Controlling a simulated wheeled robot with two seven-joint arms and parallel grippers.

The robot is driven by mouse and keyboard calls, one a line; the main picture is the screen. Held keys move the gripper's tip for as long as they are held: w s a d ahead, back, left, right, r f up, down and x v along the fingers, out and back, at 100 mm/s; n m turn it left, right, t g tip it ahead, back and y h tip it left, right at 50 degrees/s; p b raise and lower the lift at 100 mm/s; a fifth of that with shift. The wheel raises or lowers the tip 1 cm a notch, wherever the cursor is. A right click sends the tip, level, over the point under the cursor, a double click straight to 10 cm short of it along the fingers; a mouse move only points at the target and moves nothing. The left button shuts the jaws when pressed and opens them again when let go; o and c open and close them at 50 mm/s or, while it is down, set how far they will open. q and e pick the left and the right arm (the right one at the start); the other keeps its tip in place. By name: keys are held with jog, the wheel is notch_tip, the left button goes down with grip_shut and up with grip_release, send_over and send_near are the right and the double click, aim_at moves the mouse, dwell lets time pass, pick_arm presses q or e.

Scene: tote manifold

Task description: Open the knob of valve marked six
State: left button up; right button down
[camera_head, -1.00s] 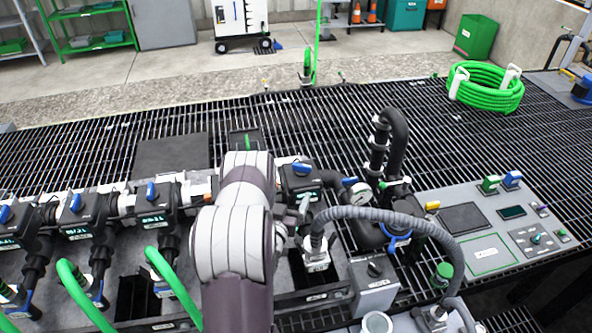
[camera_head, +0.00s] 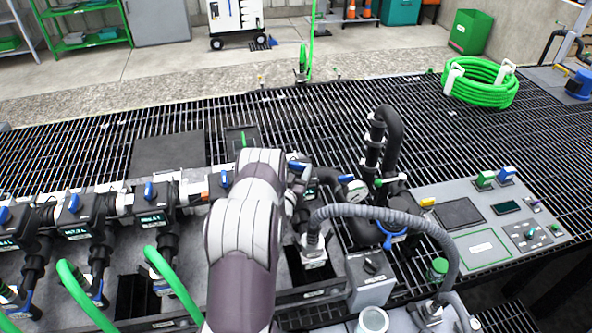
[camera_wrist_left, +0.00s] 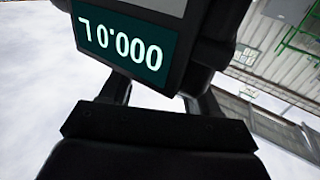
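A row of black valve units with blue knobs and small green displays runs along the bench, among them one at mid-left (camera_head: 152,218). Their number marks are too small to read. My left gripper (camera_head: 300,188) is at this rightmost unit, mostly hidden behind my forearm. In the left wrist view, an upside-down digital display (camera_wrist_left: 128,42) on a dark housing is close in front of my gripper (camera_wrist_left: 155,92). Its two fingers are apart, beside the housing; contact is unclear. My right gripper is out of view.
A grey corrugated hose (camera_head: 400,220) arches just right of my gripper. A pressure gauge (camera_head: 358,192) and black pipe (camera_head: 393,140) stand behind it. A control panel (camera_head: 480,245) is at right. Green hoses (camera_head: 175,280) rise at lower left. The grating behind is mostly clear.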

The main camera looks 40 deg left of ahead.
pick_arm(q)
jog(key=shift+y, duration=0.3)
jog(key=shift+w+d+f+n+g+y+b, duration=0.1)
jog(key=shift+d+n+g+y+b, duration=0.1)
jog(key=shift+n+g+y+b, duration=0.55)
jog(key=shift+w+d+f+n+g+y+b, duration=0.1)
jog(key=shift+d+n+g+y+b, duration=0.1)
jog(key=shift+n+g+y+b, duration=0.55)
jog(key=n+g+y+b, duration=0.1)
jog(key=y, duration=0.1)
jog(key=shift+w+n+y, duration=0.1)
jog(key=shift+n+y, duration=0.2)
jog(key=shift+n, duration=0.1)
jog(key=shift+d+r+n+g+y+b, duration=0.15)
jog(key=shift+n+g+y+b, duration=0.2)
jog(key=shift+n+g+y, duration=0.2)
jog(key=shift+g, duration=0.25)
jog(key=o, duration=1.1)
jog(key=shift+c, duration=0.2)
